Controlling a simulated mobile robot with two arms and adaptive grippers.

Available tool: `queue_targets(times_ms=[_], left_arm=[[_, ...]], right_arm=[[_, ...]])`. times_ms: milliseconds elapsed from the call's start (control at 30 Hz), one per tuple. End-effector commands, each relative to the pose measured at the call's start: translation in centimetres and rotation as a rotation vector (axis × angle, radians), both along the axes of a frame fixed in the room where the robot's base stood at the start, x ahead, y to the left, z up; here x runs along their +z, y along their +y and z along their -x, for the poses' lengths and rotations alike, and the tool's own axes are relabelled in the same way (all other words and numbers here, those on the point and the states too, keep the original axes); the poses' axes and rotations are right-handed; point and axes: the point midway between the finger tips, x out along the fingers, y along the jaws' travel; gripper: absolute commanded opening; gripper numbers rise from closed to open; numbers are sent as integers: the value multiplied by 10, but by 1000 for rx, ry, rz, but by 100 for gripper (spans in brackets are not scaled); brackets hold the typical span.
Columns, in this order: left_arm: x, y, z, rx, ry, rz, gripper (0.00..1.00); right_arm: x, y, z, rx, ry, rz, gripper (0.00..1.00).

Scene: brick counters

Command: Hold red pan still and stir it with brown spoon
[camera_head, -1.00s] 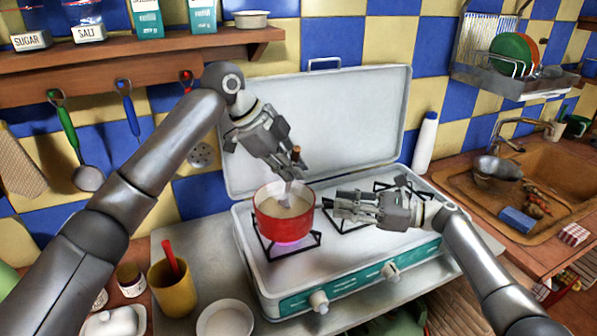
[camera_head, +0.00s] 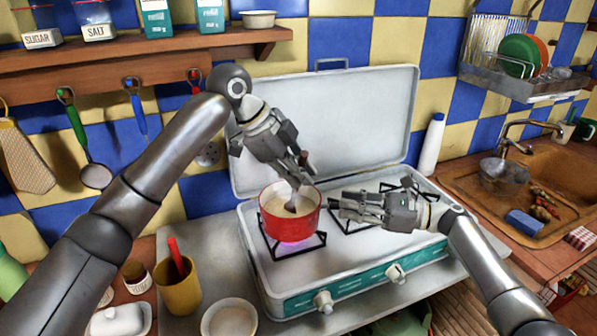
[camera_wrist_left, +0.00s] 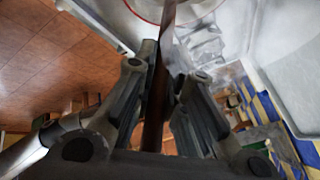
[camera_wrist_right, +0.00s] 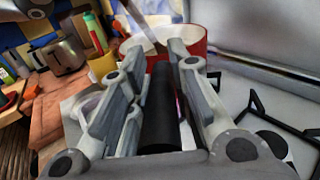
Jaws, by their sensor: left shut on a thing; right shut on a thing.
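The red pan (camera_head: 291,226) stands upright on the left burner of the stove, with pale liquid inside and a pink-violet glow under it. My left gripper (camera_head: 300,174) is above the pan, shut on the brown spoon (camera_wrist_left: 157,100). The spoon's lower end (camera_head: 291,206) reaches down into the liquid. My right gripper (camera_head: 335,207) is at the right side of the pan, shut on the pan's black handle (camera_wrist_right: 160,110). In the right wrist view the red pan wall (camera_wrist_right: 195,41) shows beyond the fingers.
The camping stove (camera_head: 345,285) has its lid (camera_head: 335,120) raised behind the pan. A yellow cup (camera_head: 180,290) and a white bowl (camera_head: 229,318) stand left of the stove. A white bottle (camera_head: 431,145) and the sink (camera_head: 560,185) are to the right.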

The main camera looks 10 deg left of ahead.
Motion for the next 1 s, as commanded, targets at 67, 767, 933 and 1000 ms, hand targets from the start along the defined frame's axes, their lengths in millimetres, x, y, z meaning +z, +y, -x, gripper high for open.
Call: queue_targets(times_ms=[67,767,933,1000], left_arm=[[0,0,0,0,-1,0,0],[46,-11,16,-1,-4,1,0],[58,-14,20,-2,-2,1,0],[64,-15,22,-2,-3,2,0]], right_arm=[[0,0,0,0,0,-1,0],[0,0,0,0,0,-1,0],[0,0,0,0,0,-1,0],[0,0,0,0,0,-1,0]])
